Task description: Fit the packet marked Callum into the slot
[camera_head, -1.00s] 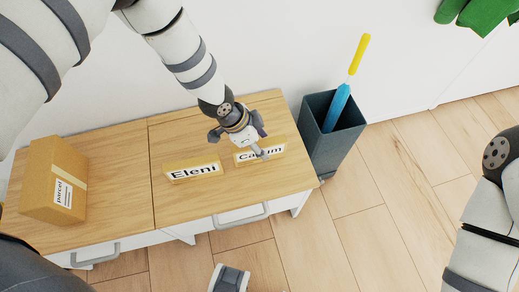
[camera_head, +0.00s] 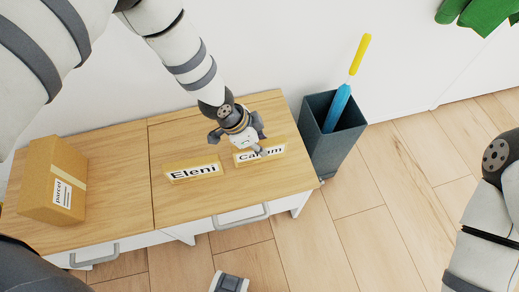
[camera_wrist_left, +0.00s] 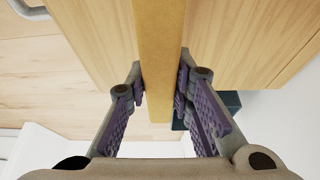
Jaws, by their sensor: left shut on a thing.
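The Callum packet (camera_head: 274,149) is a tan upright block with a white name label. It stands at the right part of the wooden cabinet top (camera_head: 215,205), and the middle of its label is covered by a finger. My left gripper (camera_head: 257,150) is shut on it from above. In the left wrist view the packet (camera_wrist_left: 160,45) runs as a tan strip between the two purple-padded fingers (camera_wrist_left: 160,88). The similar Eleni packet (camera_head: 194,172) stands just to its left, apart from it. I cannot make out a slot.
A parcel box (camera_head: 55,180) stands on the cabinet's left part. A dark bin (camera_head: 332,145) holding a blue and a yellow item stands on the floor beside the cabinet's right end. Drawer handles (camera_head: 241,217) stick out in front. The floor at right is clear.

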